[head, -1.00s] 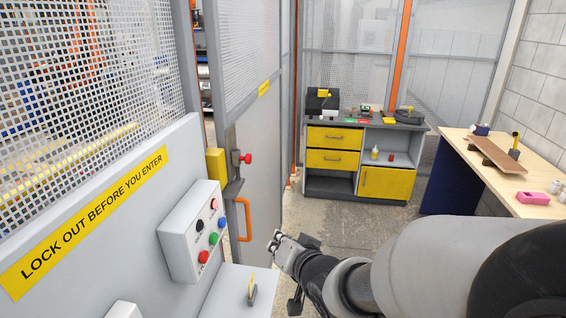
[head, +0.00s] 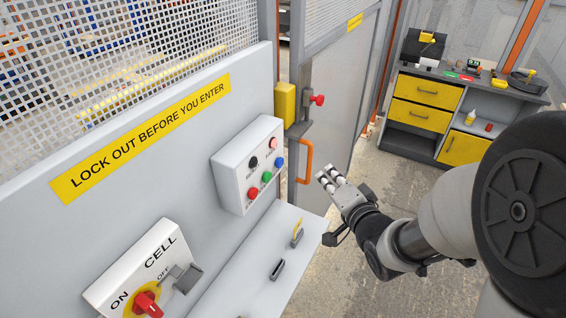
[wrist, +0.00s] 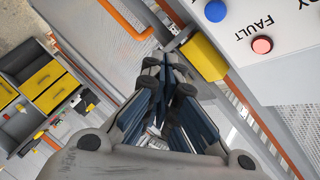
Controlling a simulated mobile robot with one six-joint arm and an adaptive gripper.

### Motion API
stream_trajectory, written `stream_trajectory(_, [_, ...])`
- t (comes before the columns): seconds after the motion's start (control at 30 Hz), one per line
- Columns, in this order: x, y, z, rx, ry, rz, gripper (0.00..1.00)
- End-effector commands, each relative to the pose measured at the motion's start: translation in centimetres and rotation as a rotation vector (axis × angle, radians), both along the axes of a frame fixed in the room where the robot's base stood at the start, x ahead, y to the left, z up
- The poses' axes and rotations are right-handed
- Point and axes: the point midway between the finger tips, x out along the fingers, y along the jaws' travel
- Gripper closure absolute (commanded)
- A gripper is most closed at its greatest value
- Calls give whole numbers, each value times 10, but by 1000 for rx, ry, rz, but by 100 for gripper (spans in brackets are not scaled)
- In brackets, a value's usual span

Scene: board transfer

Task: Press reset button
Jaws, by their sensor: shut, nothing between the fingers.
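A white control box (head: 232,180) on the grey panel carries a black knob (head: 253,162), a pink lamp (head: 273,143), and blue (head: 279,162), green (head: 267,177) and red (head: 252,193) buttons. I cannot read which is labelled reset. In the wrist view the blue button (wrist: 215,11) and a pink lamp (wrist: 262,45) marked FAULT show at the upper right. My gripper (head: 328,177) is shut and empty, to the right of the box and apart from it. Its fingers also show in the wrist view (wrist: 166,72), pointing away from the buttons.
A rotary CELL switch (head: 147,303) with a grey hasp sits at the lower left. A grey shelf (head: 290,243) below the box holds small items. A door with an orange handle (head: 304,160) and yellow latch (head: 285,103) stands behind my gripper. A yellow-drawered bench (head: 425,118) is farther back.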

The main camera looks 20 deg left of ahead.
Motion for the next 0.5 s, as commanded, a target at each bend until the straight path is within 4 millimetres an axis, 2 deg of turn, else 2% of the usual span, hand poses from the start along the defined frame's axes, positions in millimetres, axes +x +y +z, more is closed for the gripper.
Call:
stream_trajectory(0.3, [2,46,0,-1,1,4,100])
stream_trajectory(0.5, [4,67,-2,-2,0,2,100])
